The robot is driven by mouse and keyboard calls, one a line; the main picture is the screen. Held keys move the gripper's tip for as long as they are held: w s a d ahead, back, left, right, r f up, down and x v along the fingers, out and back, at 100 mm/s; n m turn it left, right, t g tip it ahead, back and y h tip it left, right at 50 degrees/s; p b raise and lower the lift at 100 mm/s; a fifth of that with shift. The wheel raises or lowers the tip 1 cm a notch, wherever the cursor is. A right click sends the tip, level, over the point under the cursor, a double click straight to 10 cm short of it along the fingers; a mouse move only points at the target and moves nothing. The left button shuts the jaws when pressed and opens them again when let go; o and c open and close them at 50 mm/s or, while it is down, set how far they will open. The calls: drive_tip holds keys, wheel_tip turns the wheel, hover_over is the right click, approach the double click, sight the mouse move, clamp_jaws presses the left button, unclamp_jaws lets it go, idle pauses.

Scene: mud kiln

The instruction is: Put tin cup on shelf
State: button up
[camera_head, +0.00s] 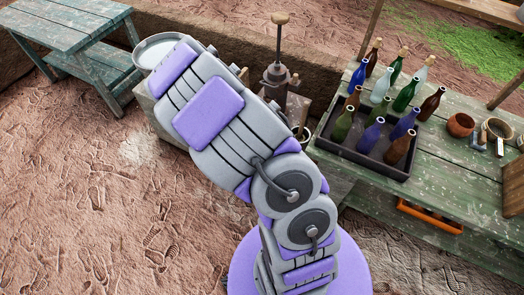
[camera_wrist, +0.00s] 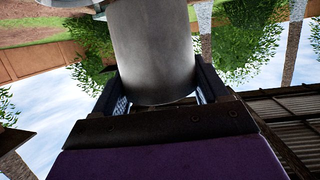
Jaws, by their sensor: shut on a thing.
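In the wrist view a plain grey metal cylinder, the tin cup (camera_wrist: 152,45), stands between the two dark fingers of my gripper (camera_wrist: 162,88). The fingers are shut on its sides, one to the left and one to the right. Part of the cup is cut off by the top edge of the picture. In the head view my own arm hides the gripper and the cup. A weathered blue-green table (camera_head: 65,28) with a lower shelf (camera_head: 105,66) stands at the upper left. I cannot tell whether this is the task's shelf.
A pale round basin (camera_head: 158,48) shows beside my arm. A dark metal press-like tool (camera_head: 277,72) stands behind it. On the right, a green workbench (camera_head: 450,190) holds a dark crate (camera_head: 352,155) of several bottles, a clay pot (camera_head: 460,125) and a small cup (camera_head: 497,129). The dirt floor at left is clear.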

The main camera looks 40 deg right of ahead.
drive_tip(key=s+d+f+m+h+b, duration=0.1)
drive_tip(key=d+f+h, duration=0.1)
drive_tip(key=d+f, duration=0.5)
drive_tip(key=s+d+f+m+h, duration=0.1)
drive_tip(key=d+f+m, duration=0.15)
drive_tip(key=f, duration=0.85)
drive_tip(key=s+d+f+m+h+b, duration=0.1)
drive_tip(key=d+f+h, duration=0.1)
drive_tip(key=d+f, duration=0.5)
drive_tip(key=s+d+f+m+h, duration=0.2)
drive_tip(key=s+d+f+h, duration=0.1)
drive_tip(key=s+f, duration=0.65)
drive_tip(key=s+d+f+m+h, duration=0.25)
drive_tip(key=s+f, duration=0.35)
drive_tip(key=f, duration=0.7)
drive_tip(key=shift+n+g, duration=0.3)
drive_tip(key=shift+w+d+f+b, duration=0.95)
drive_tip(key=shift+w+d, duration=0.8)
drive_tip(key=shift+w, duration=0.25)
drive_tip(key=shift+w+d+f+b, duration=0.85)
drive_tip(key=shift+w+d+b, duration=0.15)
drive_tip(key=shift+w+d, duration=0.9)
drive_tip(key=shift+w+d+f+b, duration=0.95)
drive_tip(key=shift+w+d, duration=0.65)
drive_tip(key=shift+w, duration=0.5)
drive_tip(key=shift+r, duration=0.15)
drive_tip(key=o, duration=1)
